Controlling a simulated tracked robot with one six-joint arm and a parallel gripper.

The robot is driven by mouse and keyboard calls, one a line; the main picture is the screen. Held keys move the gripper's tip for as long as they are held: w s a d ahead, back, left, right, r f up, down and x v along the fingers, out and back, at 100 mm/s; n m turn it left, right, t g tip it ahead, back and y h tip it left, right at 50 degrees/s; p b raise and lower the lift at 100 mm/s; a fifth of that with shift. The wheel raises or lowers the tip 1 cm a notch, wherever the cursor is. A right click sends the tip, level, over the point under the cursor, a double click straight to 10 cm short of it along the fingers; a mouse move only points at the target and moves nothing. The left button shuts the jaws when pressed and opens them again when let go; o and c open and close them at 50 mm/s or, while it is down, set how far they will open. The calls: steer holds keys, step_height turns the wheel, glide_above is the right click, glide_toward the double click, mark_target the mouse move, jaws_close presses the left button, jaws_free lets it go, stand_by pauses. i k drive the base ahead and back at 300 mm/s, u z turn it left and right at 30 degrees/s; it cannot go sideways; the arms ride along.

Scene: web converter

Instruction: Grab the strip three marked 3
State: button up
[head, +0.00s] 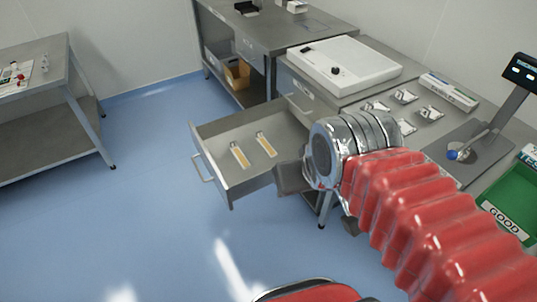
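Two narrow strips lie in the open metal drawer (215,190), each pale at one end and orange along its length. One is the left strip (240,156) and the other is the right strip (265,145). Any number on them is too small to read, so I cannot tell which is marked 3. My gripper (287,178) is at the drawer's right side, seen partly behind my wrist. Its fingers are not clear enough to show whether it is open or shut. My red-sleeved arm hides the drawer's right part and some of the bench behind.
The drawer front with its handle (202,168) sticks out over clear blue floor. A white flat device (345,62) and several small silver packets (405,96) are on the bench. A green GOOD bin (515,195) and a scale (468,155) stand at right. A metal table is at left.

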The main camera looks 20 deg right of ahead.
mark_target(270, 150)
steer(key=k, duration=0.2)
steer(key=u, duration=0.3)
steer(key=i, duration=0.5)
steer(key=u, duration=0.65)
steer(key=i, duration=0.7)
steer(key=u, duration=0.25)
steer(key=i, duration=1.55)
steer(key=z, duration=0.5)
